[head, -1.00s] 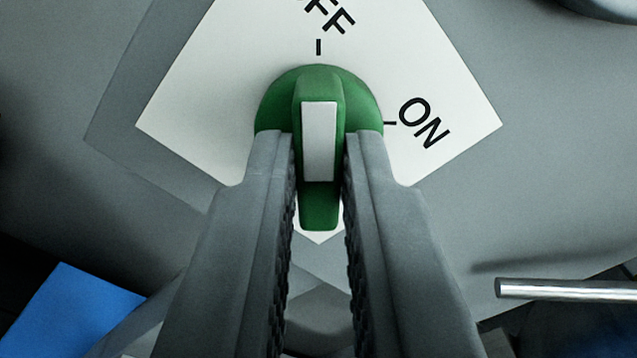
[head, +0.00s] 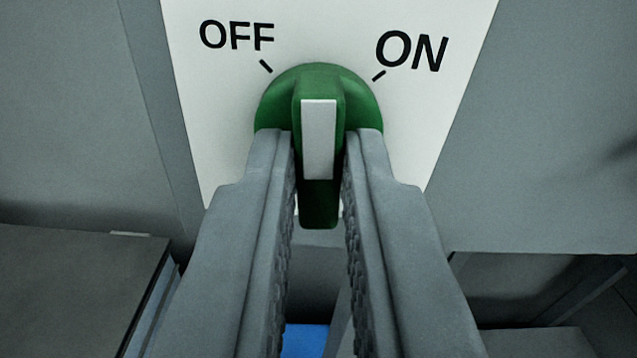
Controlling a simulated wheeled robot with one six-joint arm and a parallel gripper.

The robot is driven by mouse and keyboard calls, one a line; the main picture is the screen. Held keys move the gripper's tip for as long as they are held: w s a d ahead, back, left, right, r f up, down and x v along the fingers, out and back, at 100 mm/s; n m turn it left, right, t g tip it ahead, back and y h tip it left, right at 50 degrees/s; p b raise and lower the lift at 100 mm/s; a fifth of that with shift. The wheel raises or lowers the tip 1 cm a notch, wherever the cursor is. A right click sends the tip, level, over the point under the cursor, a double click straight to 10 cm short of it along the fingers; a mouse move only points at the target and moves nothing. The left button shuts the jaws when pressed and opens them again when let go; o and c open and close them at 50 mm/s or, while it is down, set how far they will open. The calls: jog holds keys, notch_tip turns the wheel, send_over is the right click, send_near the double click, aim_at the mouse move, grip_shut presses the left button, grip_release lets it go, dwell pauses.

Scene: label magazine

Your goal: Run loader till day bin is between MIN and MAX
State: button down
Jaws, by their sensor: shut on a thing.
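A green rotary knob (head: 270,101) with a raised grip bar and a white strip (head: 319,138) sits on a white label plate (head: 320,22). The plate reads OFF at upper left and ON at upper right, each with a short black tick. The knob's bar points straight up in the head view, about midway between the two ticks. My gripper (head: 318,150) is shut on the knob, one grey finger on each side of the bar. The day bin and its MIN and MAX marks cannot be made out here.
The plate is on a grey panel (head: 560,120) with its lower edge at right. A dark grey box-like surface (head: 70,280) lies at lower left. A small blue patch (head: 305,340) shows below, between my fingers.

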jog(key=m, duration=0.5)
jog(key=shift+m, duration=0.3)
jog(key=shift+f+m, duration=0.1)
jog(key=shift+m, duration=2.1)
jog(key=c, duration=1.5)
grip_release()
jog(key=shift+o, duration=0.2)
jog(key=s, duration=1.7)
jog(key=shift+s, duration=0.2)
